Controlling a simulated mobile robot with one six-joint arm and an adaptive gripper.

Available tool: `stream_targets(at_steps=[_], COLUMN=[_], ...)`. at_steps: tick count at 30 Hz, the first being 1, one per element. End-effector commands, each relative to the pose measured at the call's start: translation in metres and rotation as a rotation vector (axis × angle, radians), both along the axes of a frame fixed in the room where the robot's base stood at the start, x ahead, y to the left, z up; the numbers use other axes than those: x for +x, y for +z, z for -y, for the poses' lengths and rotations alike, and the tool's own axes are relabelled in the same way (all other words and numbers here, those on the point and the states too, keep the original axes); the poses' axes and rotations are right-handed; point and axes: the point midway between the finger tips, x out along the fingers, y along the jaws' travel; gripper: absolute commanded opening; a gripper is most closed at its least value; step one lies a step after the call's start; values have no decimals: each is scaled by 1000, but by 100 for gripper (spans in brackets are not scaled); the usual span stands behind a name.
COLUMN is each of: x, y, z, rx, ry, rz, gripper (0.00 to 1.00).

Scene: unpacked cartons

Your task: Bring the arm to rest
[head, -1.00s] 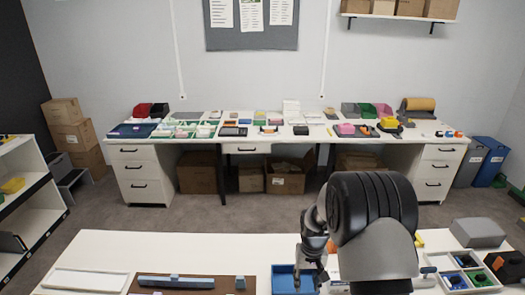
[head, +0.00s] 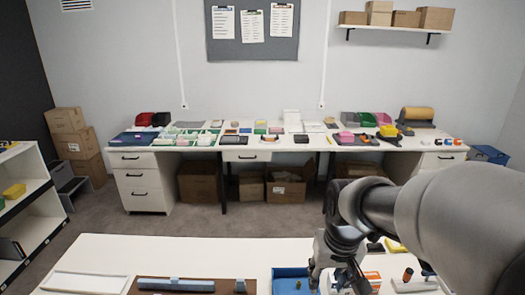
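My arm reaches in from the right edge of the head view, with its large grey link close to the camera. My gripper (head: 340,280) hangs downward over the near white table (head: 105,252), at the right side of a blue tray (head: 290,271). Its fingertips run to the bottom edge of the picture, so I cannot tell whether they are apart or closed, or whether anything is between them. A small dark yellowish item lies in the blue tray.
A white tray (head: 88,282) and a brown board (head: 190,287) with a blue-grey bar lie left on the near table. Small items lie right of my gripper, partly behind my arm. A long cluttered workbench (head: 145,159) stands beyond a strip of open floor (head: 245,217).

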Motion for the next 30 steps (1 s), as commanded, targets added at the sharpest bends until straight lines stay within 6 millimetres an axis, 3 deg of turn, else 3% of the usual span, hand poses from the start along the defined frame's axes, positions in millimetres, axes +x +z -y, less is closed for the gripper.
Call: stream_targets(at_steps=[3,6,12,15,21,30], x=[-43,-79,-145,-167,-185,-186], y=[23,35,38,34,29,29], z=[0,0,0,0,0,0], rx=[0,-1,-1,-1,-1,-1], ry=[0,-1,-1,-1,-1,-1], rz=[54,92,161,185,204,204], gripper=[38,38,38,38,38,38])
